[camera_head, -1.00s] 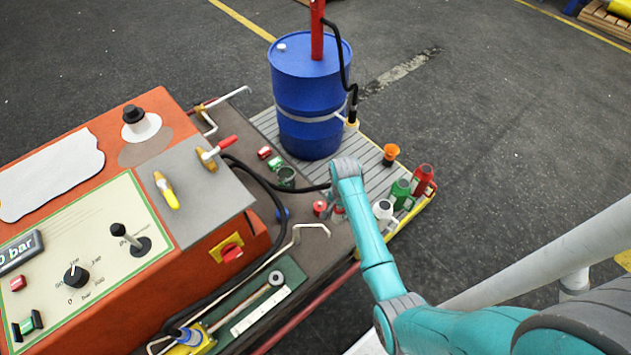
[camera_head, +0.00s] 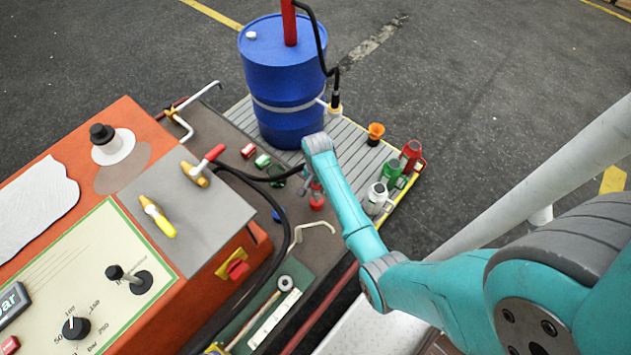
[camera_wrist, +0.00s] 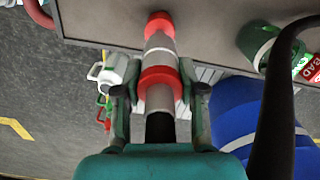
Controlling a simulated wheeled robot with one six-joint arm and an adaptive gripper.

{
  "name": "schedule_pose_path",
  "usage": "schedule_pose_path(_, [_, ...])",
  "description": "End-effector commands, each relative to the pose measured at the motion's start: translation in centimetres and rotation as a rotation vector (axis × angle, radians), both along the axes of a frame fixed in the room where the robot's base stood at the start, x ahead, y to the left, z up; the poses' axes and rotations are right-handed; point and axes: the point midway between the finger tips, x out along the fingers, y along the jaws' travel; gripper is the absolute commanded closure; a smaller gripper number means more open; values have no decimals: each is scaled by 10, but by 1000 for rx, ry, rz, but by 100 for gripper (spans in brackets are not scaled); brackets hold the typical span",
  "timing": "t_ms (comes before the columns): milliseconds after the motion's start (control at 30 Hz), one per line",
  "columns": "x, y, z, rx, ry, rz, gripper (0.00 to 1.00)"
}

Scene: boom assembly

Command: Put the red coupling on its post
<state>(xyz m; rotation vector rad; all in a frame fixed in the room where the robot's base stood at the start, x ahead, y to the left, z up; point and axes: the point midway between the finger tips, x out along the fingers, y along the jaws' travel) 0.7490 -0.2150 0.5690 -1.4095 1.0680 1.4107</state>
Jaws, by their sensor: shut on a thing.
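The red coupling (camera_wrist: 160,78), a grey tube with a red band, is between the two fingers of my gripper (camera_wrist: 160,106) in the wrist view. My gripper is shut on it. Beyond it, in line, are a pale tapered part and a red piece (camera_wrist: 160,24) against the deck. I cannot tell exactly where the coupling ends and the post begins. In the head view my gripper (camera_head: 311,186) is over the deck, just above a red upright piece (camera_head: 317,202), likely the red post. The gripper and arm partly hide the contact there.
The blue drum (camera_head: 285,85) stands behind my gripper. White (camera_head: 376,196), green (camera_head: 390,172) and red (camera_head: 411,152) containers and an orange cup (camera_head: 376,132) stand to the right. A black hose (camera_head: 285,215) and the orange control cabinet (camera_head: 205,270) are at the left.

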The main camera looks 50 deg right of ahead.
Motion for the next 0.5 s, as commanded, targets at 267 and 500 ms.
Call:
schedule_pose_path(267, [1,0,-25,0,0,0,100])
schedule_pose_path(500, [1,0,-35,-1,-1,0,100])
